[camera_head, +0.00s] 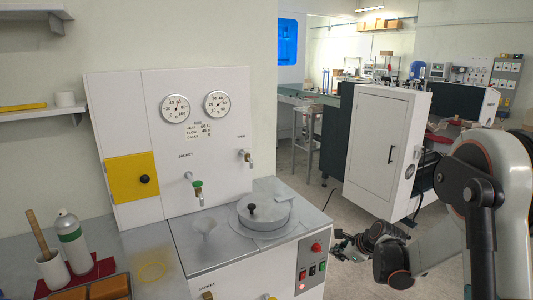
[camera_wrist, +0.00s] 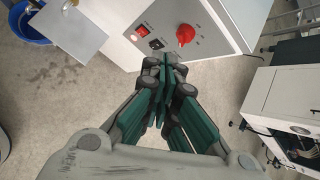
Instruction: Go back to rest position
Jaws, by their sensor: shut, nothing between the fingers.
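My gripper (camera_head: 345,246) is low at the right of the machine's control panel in the head view, beyond the dark wrist of my arm. In the wrist view my gripper (camera_wrist: 163,68) has its green-sided fingers drawn together, with nothing between them. Its tips appear just below the control panel (camera_wrist: 165,35) with a red knob (camera_wrist: 185,34); whether they touch it I cannot tell. The arm is bent at the right of the head view.
A white cabinet (camera_head: 385,150) stands behind my arm. A bottle (camera_head: 73,240) and a cup (camera_head: 52,268) stand at the left. Grey floor (camera_wrist: 75,80) shows below the gripper.

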